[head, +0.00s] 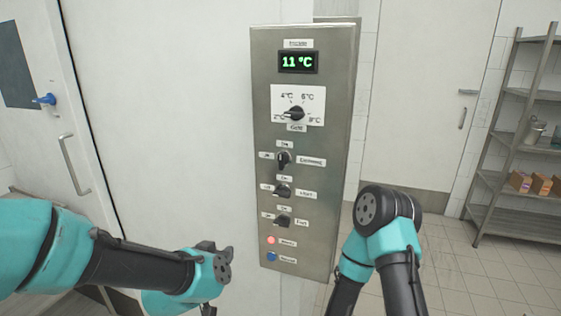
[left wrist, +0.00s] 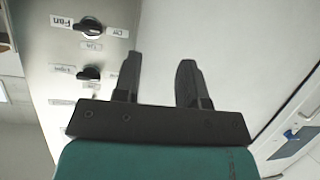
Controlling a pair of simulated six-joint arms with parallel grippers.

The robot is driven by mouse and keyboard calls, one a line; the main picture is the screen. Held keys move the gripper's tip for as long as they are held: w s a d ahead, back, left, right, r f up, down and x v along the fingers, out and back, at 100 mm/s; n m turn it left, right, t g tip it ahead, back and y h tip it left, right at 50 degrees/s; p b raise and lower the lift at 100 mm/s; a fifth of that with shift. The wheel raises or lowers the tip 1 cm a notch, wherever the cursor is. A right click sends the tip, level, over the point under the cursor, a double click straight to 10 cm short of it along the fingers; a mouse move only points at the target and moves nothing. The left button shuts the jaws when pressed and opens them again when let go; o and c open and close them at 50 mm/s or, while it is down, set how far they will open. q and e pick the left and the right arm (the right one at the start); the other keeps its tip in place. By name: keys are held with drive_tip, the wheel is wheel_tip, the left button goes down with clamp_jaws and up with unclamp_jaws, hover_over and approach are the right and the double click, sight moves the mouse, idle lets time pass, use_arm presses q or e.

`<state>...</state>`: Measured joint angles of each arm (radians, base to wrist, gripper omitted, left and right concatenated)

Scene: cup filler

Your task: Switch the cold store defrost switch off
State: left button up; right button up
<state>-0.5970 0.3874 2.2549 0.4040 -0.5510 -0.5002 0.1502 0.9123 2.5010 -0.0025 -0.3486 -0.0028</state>
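The defrost switch (head: 284,158) is the top one of three dark rotary switches on the steel control panel, labelled what looks like "Defrosting". Its handle stands about upright, toward the label above it; the small "Off" label is to its left. It cannot be made out in the left wrist view. My left gripper (head: 218,249) is low and left of the panel, apart from all switches. In the left wrist view its two fingers (left wrist: 158,68) stand apart with nothing between them. My right gripper is out of view.
Below are the light switch (head: 283,190) and fan switch (head: 284,221), handles turned sideways. Lower still are a red lamp (head: 271,240) and blue button (head: 271,257). The cold dial (head: 295,113) sits under an 11 °C display (head: 298,62). A shelf rack (head: 515,130) stands right.

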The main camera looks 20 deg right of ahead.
sight(280, 160)
use_arm(q)
drive_tip(key=s+d+r+t+h, duration=0.1)
drive_tip(key=s+d+r, duration=0.1)
drive_tip(key=r, duration=0.4)
drive_tip(key=s+d+r+m+t+h, duration=0.1)
drive_tip(key=s+d+r, duration=0.2)
drive_tip(key=r, duration=0.4)
drive_tip(key=s+d+r+t+h, duration=0.1)
drive_tip(key=s+d+r, duration=0.1)
drive_tip(key=r, duration=0.4)
drive_tip(key=shift+s+d+r+m, duration=0.25)
drive_tip(key=shift+s+r+m, duration=0.05)
drive_tip(key=shift+r+m, duration=0.1)
drive_tip(key=shift+w, duration=0.15)
drive_tip(key=x, duration=1.7)
drive_tip(key=shift+d+r, duration=0.25)
drive_tip(key=shift+r, duration=0.1)
clamp_jaws()
